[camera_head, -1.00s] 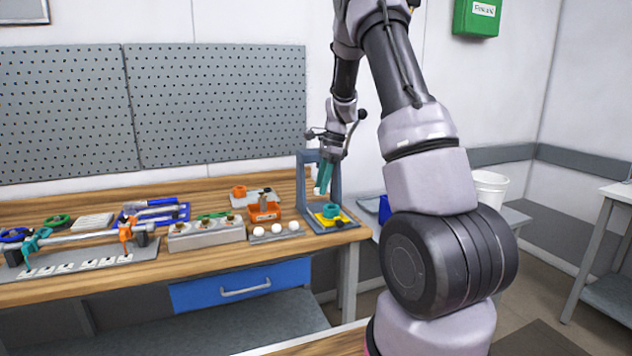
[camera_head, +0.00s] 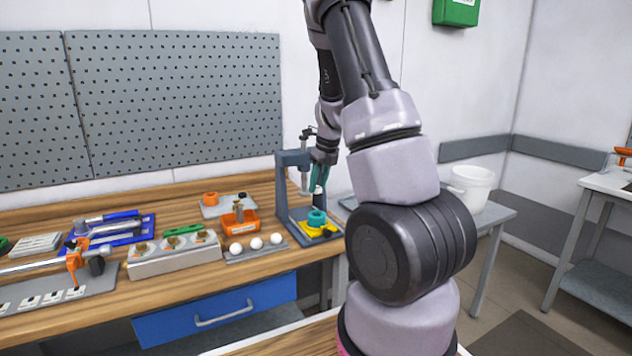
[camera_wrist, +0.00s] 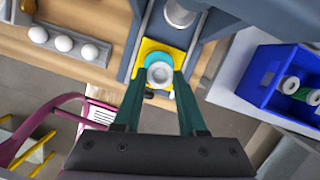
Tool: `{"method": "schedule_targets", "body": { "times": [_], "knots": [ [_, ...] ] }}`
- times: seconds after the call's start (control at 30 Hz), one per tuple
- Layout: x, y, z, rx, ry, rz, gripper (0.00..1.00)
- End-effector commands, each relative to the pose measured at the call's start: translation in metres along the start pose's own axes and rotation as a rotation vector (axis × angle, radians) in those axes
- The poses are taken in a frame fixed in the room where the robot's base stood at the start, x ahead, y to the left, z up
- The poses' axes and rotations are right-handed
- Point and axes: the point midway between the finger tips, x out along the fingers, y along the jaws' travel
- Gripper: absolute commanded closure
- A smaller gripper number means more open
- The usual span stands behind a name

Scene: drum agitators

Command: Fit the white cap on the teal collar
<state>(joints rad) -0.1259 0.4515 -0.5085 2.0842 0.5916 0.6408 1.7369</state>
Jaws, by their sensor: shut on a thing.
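My gripper (camera_head: 318,187) is shut on the white cap (camera_head: 318,190), with its teal fingers pointing down. In the wrist view, the cap (camera_wrist: 160,73) sits between the fingertips (camera_wrist: 160,78) and looks like a pale ring with a grey centre. The teal collar (camera_head: 317,219) stands upright on a yellow plate (camera_head: 328,231) in the grey press frame. In the head view the cap is just above the collar with a small gap. In the wrist view the cap overlaps the collar (camera_wrist: 158,58) and hides part of it.
The grey frame (camera_head: 284,185) rises close beside my gripper. A tray with white balls (camera_head: 256,243) and an orange bin (camera_head: 240,221) lie to the left. A blue bin (camera_wrist: 283,75) shows at right in the wrist view. A white bucket (camera_head: 474,188) stands on the side table.

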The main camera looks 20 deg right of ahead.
Motion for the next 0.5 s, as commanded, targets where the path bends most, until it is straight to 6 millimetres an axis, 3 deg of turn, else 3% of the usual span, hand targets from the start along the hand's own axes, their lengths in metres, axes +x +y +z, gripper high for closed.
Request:
{"method": "schedule_targets", "body": {
  "times": [0.5],
  "knots": [
    [0.053,0.000,-0.015,-0.001,0.002,0.001,1.00]
  ]
}}
